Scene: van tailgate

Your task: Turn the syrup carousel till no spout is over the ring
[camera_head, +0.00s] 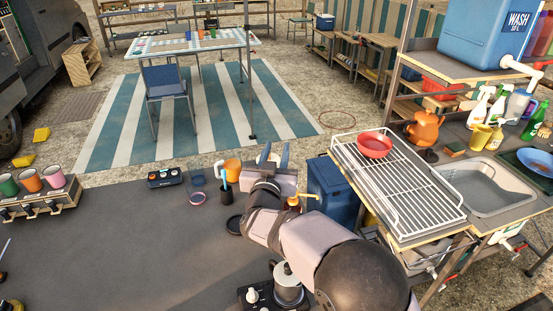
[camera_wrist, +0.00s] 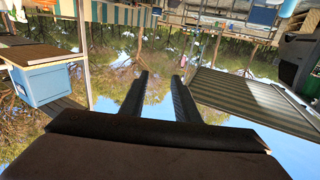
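A yellow pump top with a spout (camera_head: 300,198) shows just right of my forearm in the head view. It may belong to the syrup carousel; the rest is hidden behind my arm, so I cannot tell how its spouts lie. I cannot tell which is the task's ring. My gripper (camera_head: 273,153) is raised above the counter's far edge, fingers apart. In the wrist view the fingers (camera_wrist: 159,95) have nothing between them.
A moka pot (camera_head: 288,280) stands near my elbow. A wire rack with a red bowl (camera_head: 374,144) is at right. The counter's left middle is clear.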

